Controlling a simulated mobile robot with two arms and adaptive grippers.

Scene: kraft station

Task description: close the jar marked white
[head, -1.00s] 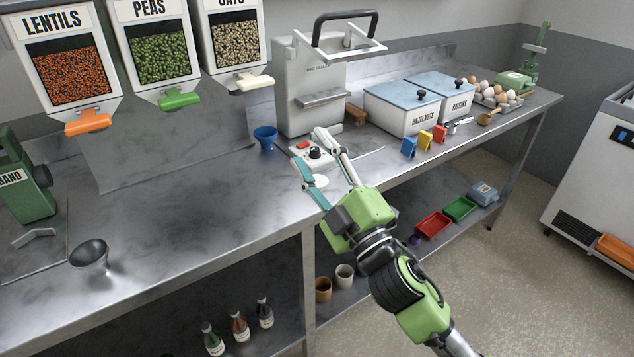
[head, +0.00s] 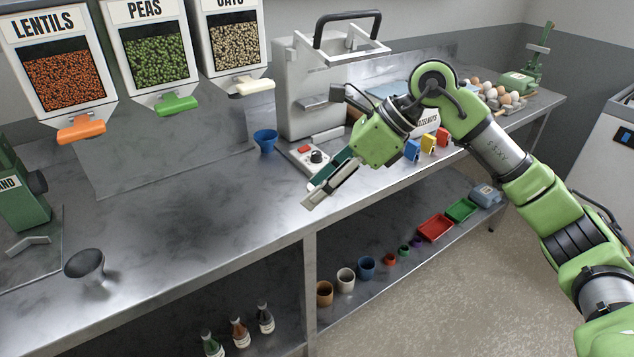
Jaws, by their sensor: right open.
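I cannot make out a jar marked white in the head view. The nearest match in colour is an open white cup (head: 345,280) on the lower shelf, with no readable mark. My right gripper (head: 322,192) is over the front edge of the steel bench, beside a small white device with a red switch and black knob (head: 316,157). Its jaws are open, seen nearly edge-on, with nothing visible between them. My left gripper is out of view.
A blue cup (head: 265,140) sits by the grey machine (head: 305,85). Bottles (head: 239,332), cups and trays (head: 435,227) stand on the lower shelf. My right arm partly hides the bins.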

